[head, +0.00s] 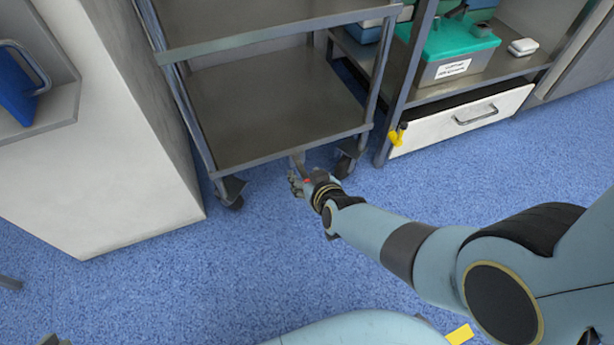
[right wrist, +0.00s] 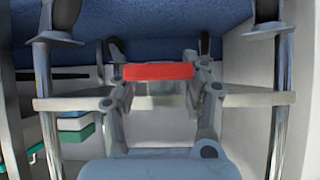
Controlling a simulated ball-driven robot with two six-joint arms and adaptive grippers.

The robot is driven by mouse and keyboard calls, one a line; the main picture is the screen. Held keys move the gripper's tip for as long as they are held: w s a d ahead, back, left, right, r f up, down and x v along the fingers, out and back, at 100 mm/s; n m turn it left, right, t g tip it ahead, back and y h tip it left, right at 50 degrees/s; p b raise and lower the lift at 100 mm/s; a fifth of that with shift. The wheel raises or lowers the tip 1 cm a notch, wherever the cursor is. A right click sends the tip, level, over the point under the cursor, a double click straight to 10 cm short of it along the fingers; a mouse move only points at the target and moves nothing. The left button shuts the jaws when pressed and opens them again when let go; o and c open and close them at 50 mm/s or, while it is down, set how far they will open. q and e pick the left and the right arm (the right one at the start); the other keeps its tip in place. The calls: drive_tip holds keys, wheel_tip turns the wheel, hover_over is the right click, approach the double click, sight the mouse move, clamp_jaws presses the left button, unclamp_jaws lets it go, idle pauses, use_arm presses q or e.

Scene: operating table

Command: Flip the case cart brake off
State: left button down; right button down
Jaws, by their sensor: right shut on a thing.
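The case cart (head: 275,103) is a grey metal cart with shelves and dark casters, standing on the blue floor. A red brake bar (right wrist: 158,71) lies between the fingers of my right gripper (head: 297,182) in the right wrist view. My right gripper is shut on this bar, low at the cart's near bottom edge between its two front casters.
A caster (head: 232,192) stands left of my right gripper and another (head: 346,160) right of it. A white cabinet (head: 110,130) is close on the cart's left. A shelf rack with a white drawer (head: 462,118) stands on its right.

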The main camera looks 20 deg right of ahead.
drive_tip(key=shift+w+a+r, duration=0.15)
drive_tip(key=shift+w+r, duration=0.25)
drive_tip(key=c, duration=0.9)
unclamp_jaws()
drive_tip(key=o, duration=0.3)
drive_tip(key=shift+s+f, duration=0.15)
drive_tip(key=shift+s, duration=0.05)
drive_tip(key=shift+s, duration=0.15)
drive_tip(key=shift+s, duration=0.15)
drive_tip(key=v, duration=0.7)
